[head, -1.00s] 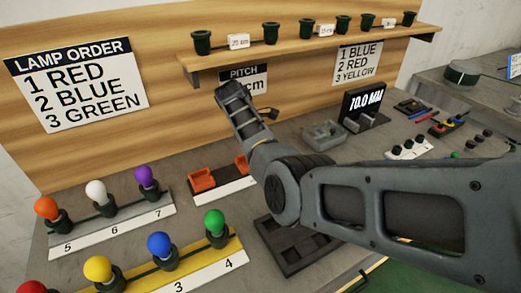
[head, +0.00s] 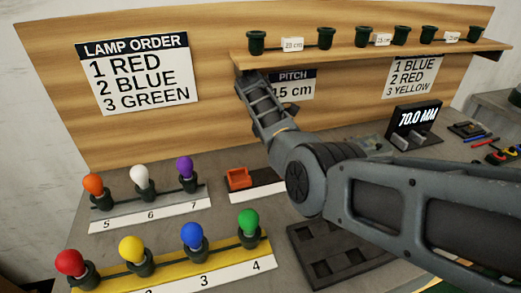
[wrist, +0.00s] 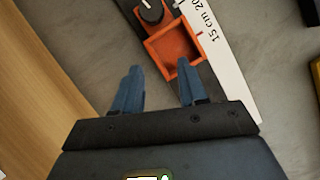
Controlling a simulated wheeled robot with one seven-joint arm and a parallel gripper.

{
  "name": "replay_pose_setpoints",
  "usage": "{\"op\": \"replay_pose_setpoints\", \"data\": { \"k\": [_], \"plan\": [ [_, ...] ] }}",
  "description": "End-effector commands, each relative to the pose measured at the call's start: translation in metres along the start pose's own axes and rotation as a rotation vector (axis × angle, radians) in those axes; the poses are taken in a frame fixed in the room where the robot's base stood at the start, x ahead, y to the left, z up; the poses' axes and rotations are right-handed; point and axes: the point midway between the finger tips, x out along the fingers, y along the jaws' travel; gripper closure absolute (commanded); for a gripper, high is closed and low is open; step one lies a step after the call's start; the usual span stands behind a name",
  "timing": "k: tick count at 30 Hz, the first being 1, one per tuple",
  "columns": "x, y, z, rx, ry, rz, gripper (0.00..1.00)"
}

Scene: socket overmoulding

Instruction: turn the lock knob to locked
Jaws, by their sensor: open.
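The lock knob (wrist: 152,12) is a round black knob with a pale pointer line, at the top edge of the wrist view. It sits beside an orange open-topped block (wrist: 174,48) on a dark rail next to a white scale strip (wrist: 222,60). My gripper (wrist: 160,84) is open and empty. Its two blue fingers point towards the orange block, with the knob beyond the fingertips, apart from them. In the head view an orange block (head: 239,179) shows left of my arm; I cannot make out the knob or my fingertips there.
Lamp rows with coloured bulbs (head: 191,237) stand at the left front. A dark compartment tray (head: 310,240) lies below my arm. A wooden shelf (head: 350,54) with dark sockets overhangs the back. A 70.0 MM display (head: 415,120) stands at the right.

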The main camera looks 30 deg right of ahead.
Motion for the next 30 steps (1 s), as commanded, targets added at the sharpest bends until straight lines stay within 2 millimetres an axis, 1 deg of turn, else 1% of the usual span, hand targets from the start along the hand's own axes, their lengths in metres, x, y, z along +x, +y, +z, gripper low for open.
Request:
{"op": "replay_pose_setpoints", "data": {
  "k": [1,3,6,10,15,24,29,30],
  "plan": [
    [-0.002,0.001,-0.013,-0.005,0.0,0.002,0.58],
    [-0.007,0.001,-0.025,-0.004,0.001,0.002,0.58],
    [-0.013,0.001,-0.037,-0.003,0.001,0.0,0.58],
    [-0.018,0.001,-0.048,-0.003,0.001,0.0,0.58],
    [-0.022,0.0,-0.055,0.0,0.0,0.001,0.58],
    [-0.023,0.0,-0.055,0.0,0.0,0.0,0.58],
    [-0.022,0.0,-0.055,0.0,0.0,0.0,0.43],
    [-0.022,0.0,-0.055,0.0,0.0,0.0,0.43]
  ]
}}
